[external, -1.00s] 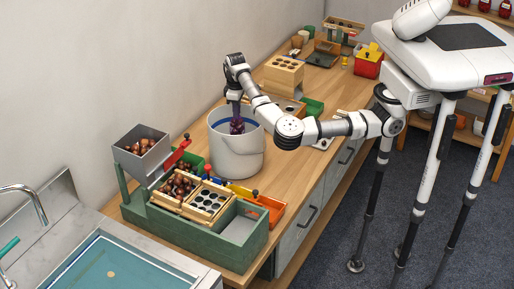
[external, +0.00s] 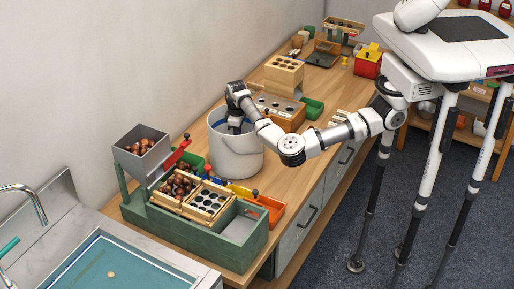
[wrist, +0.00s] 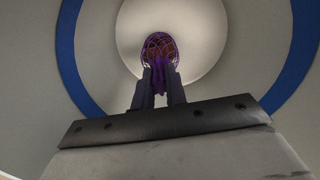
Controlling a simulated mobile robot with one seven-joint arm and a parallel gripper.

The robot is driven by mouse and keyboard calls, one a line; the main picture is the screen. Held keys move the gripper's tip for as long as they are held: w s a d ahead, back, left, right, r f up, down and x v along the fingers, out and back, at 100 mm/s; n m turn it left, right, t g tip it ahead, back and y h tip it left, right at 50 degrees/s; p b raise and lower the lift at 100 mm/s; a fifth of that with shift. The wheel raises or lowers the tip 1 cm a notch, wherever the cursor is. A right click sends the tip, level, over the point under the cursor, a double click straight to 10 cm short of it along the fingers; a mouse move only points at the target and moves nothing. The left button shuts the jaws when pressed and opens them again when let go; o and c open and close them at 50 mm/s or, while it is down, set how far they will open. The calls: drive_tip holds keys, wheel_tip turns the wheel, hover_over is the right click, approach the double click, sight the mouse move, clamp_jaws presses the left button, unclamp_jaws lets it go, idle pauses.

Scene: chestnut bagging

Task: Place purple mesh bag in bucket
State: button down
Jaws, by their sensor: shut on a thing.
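The bucket (external: 237,158) is light grey with a blue band inside its rim, standing on the wooden counter. My gripper (wrist: 160,88) reaches down inside it, so its fingers are hidden behind the bucket wall in the external view. In the wrist view, the purple mesh bag (wrist: 161,46) is between and beyond the fingertips, with brown chestnuts showing through the mesh. The fingers are shut on its purple neck. The bucket (wrist: 75,62) surrounds the bag there, with its pale floor behind. I cannot tell whether the bag touches the floor.
A green station (external: 215,243) with trays of chestnuts stands in front of the bucket. A grey hopper (external: 142,150) of chestnuts is at its left. A wooden block with holes (external: 284,72) and a brown box (external: 279,112) stand behind the bucket. The wall is at the left.

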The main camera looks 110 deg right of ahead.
drive_tip(key=shift+f+b, duration=0.25)
drive_tip(key=shift+b, duration=0.05)
drive_tip(key=c, duration=1.4)
unclamp_jaws()
drive_tip(key=shift+c, duration=0.2)
drive_tip(key=shift+r, duration=0.1)
drive_tip(key=shift+r, duration=0.1)
wheel_tip(320, 180, up, 12)
drive_tip(key=b, duration=0.3)
drive_tip(key=shift+s+d+r, duration=0.1)
